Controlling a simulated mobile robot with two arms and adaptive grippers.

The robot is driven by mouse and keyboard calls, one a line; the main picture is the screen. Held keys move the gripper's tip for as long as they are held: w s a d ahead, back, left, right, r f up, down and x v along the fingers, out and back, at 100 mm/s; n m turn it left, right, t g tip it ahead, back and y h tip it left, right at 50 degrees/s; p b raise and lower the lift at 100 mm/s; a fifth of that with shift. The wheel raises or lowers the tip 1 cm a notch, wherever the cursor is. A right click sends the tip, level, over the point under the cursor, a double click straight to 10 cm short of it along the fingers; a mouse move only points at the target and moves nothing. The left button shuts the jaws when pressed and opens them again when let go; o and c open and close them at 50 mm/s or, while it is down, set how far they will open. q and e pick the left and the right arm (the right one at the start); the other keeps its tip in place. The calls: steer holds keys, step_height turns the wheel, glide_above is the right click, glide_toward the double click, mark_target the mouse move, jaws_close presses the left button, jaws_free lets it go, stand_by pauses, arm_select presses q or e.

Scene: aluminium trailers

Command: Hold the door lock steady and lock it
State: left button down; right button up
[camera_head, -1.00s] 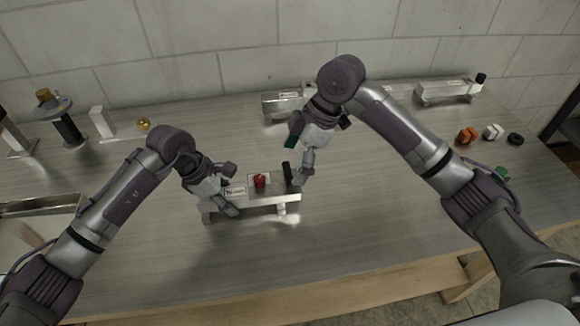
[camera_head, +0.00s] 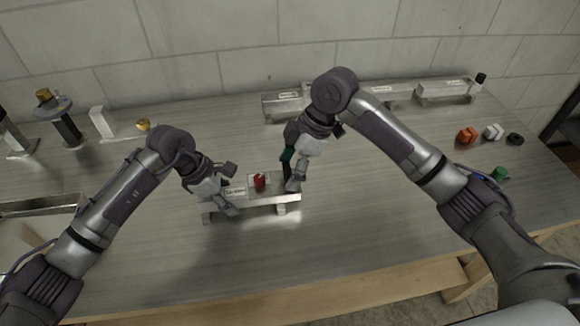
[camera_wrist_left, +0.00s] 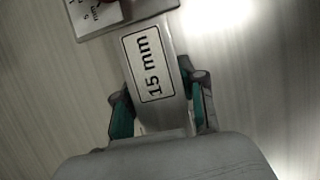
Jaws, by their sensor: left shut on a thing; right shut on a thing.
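The door lock (camera_head: 262,197) is a small silver aluminium trailer-like block with a white label, a red knob (camera_head: 259,181) and an upright black handle near its right end. My left gripper (camera_head: 224,200) is shut on its left end. In the left wrist view my left gripper's fingers (camera_wrist_left: 160,105) sit on both sides of the silver bar (camera_wrist_left: 187,122) with the "15 mm" label. My right gripper (camera_head: 291,180) is shut on the black handle (camera_head: 287,168), which its fingers partly hide.
More silver trailers (camera_head: 445,92) stand along the back wall. Orange (camera_head: 467,136), white (camera_head: 493,131) and black (camera_head: 515,139) pieces and a green one (camera_head: 499,173) lie at the right. Stands and a white block (camera_head: 102,121) are at the left. The front tabletop is clear.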

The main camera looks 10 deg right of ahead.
steer(key=shift+m, duration=0.3)
steer(key=m+t, duration=0.1)
steer(key=m, duration=0.2)
steer(key=shift+m+t, duration=0.3)
steer(key=shift+t, duration=0.1)
steer(key=m, duration=0.2)
steer(key=m+t+h, duration=0.1)
steer(key=m, duration=0.1)
steer(key=shift+s+a+m+t, duration=0.1)
steer(key=shift+m+t, duration=0.2)
arm_select(q)
steer(key=shift+d, duration=0.1)
arm_select(e)
steer(key=m, duration=0.2)
steer(key=m+h, duration=0.1)
steer(key=m, duration=0.1)
steer(key=shift+a+m+t+h, duration=0.1)
steer(key=shift+m+t+h, duration=0.2)
steer(key=shift+t, duration=0.1)
steer(key=shift+m+h, duration=0.9)
steer(key=shift+m, duration=1.3)
steer(key=o, duration=1.2)
steer(key=shift+s, duration=0.1)
steer(key=shift+c, duration=0.2)
